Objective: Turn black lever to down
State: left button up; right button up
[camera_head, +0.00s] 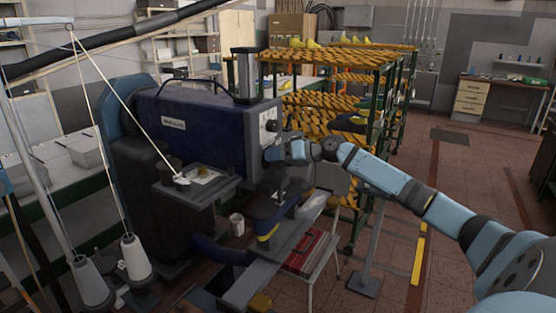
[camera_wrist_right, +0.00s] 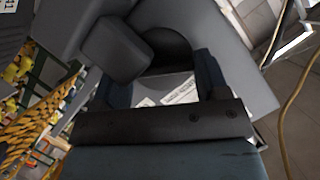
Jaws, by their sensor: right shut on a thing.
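My right gripper (camera_head: 273,153) reaches in from the right to the front face of the dark blue machine (camera_head: 190,125). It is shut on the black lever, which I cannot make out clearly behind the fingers. The gripper is just below a small white panel (camera_head: 270,126) with a dark knob. In the right wrist view my gripper (camera_wrist_right: 160,85) is close against grey and black machine parts, with a white labelled surface (camera_wrist_right: 180,90) behind. The lever's angle cannot be told. My left gripper is not in view.
Thread cones (camera_head: 136,257) stand at the lower left, with a pole and threads above. A green rack (camera_head: 384,95) with orange shoe lasts stands behind my right arm. A red box (camera_head: 306,250) lies below the machine. The floor at the right is mostly open.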

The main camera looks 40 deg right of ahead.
dwell(0.3)
jog(key=o, duration=0.9)
jog(key=shift+o, duration=0.2)
jog(key=shift+s+d, duration=0.3)
jog(key=shift+s, duration=0.1)
jog(key=b+v, duration=0.3)
jog(key=v, duration=1)
jog(key=shift+b, duration=0.35)
jog(key=shift+a, duration=0.1)
